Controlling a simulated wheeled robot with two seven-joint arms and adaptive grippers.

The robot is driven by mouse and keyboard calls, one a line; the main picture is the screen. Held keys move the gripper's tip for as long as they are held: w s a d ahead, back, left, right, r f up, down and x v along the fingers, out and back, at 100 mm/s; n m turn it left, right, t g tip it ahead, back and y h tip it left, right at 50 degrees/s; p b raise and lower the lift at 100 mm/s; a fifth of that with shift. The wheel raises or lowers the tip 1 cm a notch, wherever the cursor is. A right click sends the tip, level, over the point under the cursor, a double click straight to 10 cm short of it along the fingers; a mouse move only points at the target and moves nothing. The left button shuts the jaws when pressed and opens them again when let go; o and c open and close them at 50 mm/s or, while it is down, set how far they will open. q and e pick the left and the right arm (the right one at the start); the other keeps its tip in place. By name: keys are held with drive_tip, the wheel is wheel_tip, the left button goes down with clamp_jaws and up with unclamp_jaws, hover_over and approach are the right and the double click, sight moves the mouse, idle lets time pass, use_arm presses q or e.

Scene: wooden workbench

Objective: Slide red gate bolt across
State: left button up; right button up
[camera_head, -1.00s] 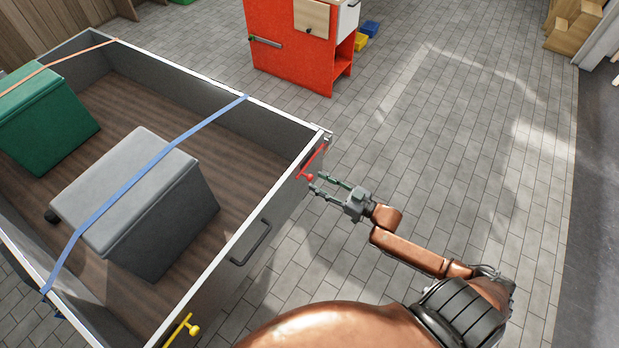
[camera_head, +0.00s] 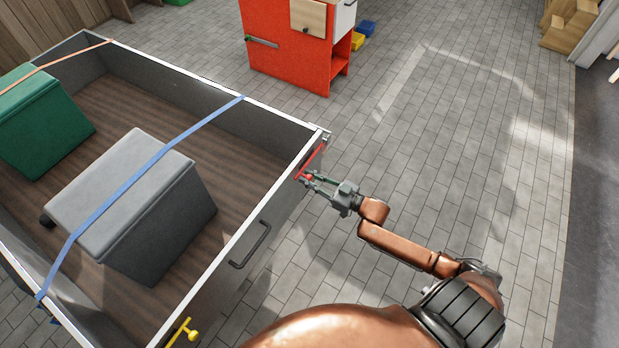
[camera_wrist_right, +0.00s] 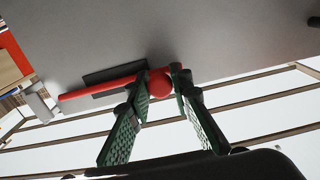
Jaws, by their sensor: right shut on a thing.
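The red gate bolt (camera_head: 312,162) is a thin red bar with a round knob, on the outer face of the trailer's gate near its far right corner. In the right wrist view the red bar (camera_wrist_right: 100,89) runs left from the red knob (camera_wrist_right: 159,84) across a dark plate. My right gripper (camera_head: 309,181) is at the knob. In the right wrist view its green padded fingers (camera_wrist_right: 161,90) are on either side of the knob, shut on it. My left gripper is not in view.
The grey trailer (camera_head: 285,188) holds a grey box (camera_head: 120,185) and a green box (camera_head: 40,120) under straps. A black handle (camera_head: 250,245) and a yellow bolt (camera_head: 183,332) are on the same gate. A red cabinet (camera_head: 290,60) stands beyond. Paving at right is clear.

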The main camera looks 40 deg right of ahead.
clamp_jaws()
